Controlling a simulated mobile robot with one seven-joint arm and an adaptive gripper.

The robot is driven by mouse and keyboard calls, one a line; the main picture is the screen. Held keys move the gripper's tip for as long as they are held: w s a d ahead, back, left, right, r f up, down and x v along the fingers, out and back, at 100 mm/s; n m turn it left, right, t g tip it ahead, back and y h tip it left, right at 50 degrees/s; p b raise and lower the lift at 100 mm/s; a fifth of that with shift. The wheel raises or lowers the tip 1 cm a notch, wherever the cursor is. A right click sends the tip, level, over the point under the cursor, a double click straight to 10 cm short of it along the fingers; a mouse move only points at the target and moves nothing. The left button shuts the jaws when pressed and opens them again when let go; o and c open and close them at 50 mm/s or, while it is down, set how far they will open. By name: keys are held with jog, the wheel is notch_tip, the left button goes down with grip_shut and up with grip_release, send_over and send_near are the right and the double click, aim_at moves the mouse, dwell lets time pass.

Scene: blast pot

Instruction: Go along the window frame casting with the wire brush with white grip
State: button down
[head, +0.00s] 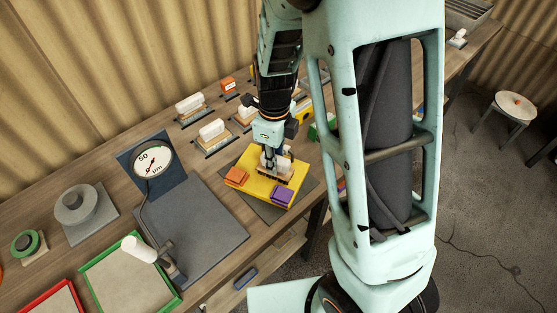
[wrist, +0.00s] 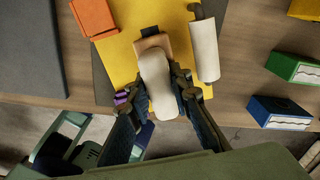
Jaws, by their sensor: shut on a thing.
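My gripper (head: 269,156) is shut on the white grip (wrist: 157,80) of a brush with a tan wooden body (wrist: 151,42). The brush is over a yellow plate (head: 252,162), which also shows in the wrist view (wrist: 120,65); its bristles are mostly hidden, and I cannot tell whether they touch the plate. An orange block (head: 236,176) and a purple block (head: 282,195) are on the plate. A white cylinder (wrist: 205,48) is beside the brush, apart from it in the wrist view. No window frame shape is clear to me; the yellow plate may be the casting.
Other white-gripped brushes (head: 211,130) lie behind on the bench. Green (wrist: 292,67) and blue (wrist: 280,112) boxes are to the right in the wrist view. A stool (head: 511,107) stands on the floor.

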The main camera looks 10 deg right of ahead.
aim_at(261, 156)
jog(key=shift+w+a, duration=0.45)
jog(key=shift+a, duration=0.2)
jog(key=shift+w+a+p, duration=0.5)
jog(key=shift+w+a, duration=0.1)
jog(key=shift+a, duration=0.3)
jog(key=shift+a, duration=0.15)
jog(key=shift+w+a+p, duration=0.35)
jog(key=shift+w+a, duration=0.25)
jog(key=shift+a, duration=0.2)
jog(key=shift+w+a, duration=0.1)
jog(key=shift+w+a, duration=0.25)
jog(key=shift+a, duration=0.15)
